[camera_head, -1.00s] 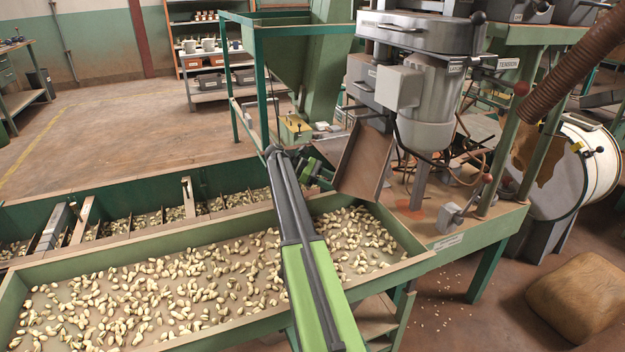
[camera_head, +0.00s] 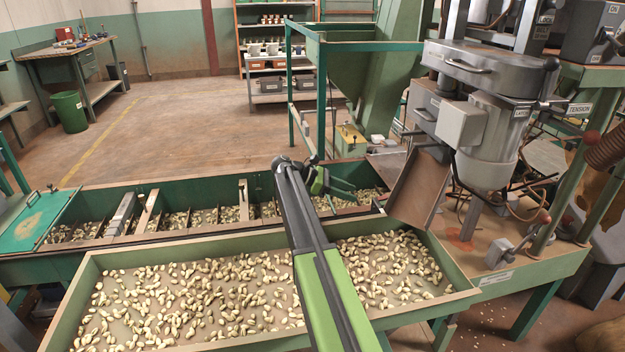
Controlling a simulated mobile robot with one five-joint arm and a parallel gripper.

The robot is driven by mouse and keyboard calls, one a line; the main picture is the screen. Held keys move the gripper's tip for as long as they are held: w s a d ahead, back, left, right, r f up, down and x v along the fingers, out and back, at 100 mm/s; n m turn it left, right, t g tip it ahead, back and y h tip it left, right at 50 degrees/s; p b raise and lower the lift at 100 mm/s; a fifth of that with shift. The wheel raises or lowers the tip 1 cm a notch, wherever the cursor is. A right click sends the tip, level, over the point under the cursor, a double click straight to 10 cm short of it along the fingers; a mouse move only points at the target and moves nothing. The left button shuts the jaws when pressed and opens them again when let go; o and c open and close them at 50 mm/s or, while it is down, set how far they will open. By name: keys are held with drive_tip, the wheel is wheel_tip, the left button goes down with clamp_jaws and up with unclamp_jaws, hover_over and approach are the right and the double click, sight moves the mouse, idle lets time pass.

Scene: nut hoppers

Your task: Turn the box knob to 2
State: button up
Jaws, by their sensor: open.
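I cannot make out a knob with a number scale in this view. A plain light grey box (camera_head: 462,124) is fixed to the front of the grey mill (camera_head: 495,130) at the right. A small yellowish box (camera_head: 350,141) with small parts on top stands behind the trough, too small to read. My gripper (camera_head: 346,189) is at the far end of my green and black arm, above the sectioned trough. It points right, is open, and seems empty. It is left of the brown chute and apart from both boxes.
A nut-filled tray (camera_head: 200,243) lies below my arm, with a sectioned green trough (camera_head: 90,236) behind it. A brown chute (camera_head: 416,187) slopes down near my gripper. A green hopper frame (camera_head: 322,95) stands behind. Open floor (camera_head: 180,125) lies at the back left.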

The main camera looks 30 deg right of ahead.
drive_tip(key=s+a+r+m+t+y+p, duration=0.2)
drive_tip(key=a+r+p, duration=0.3)
drive_tip(key=a+p, duration=0.3)
drive_tip(key=s+a+r+m+t+y+p, duration=0.2)
drive_tip(key=a+r+p, duration=0.2)
drive_tip(key=a+p, duration=0.4)
drive_tip(key=shift+r+p, duration=0.4)
drive_tip(key=shift+p, duration=0.6)
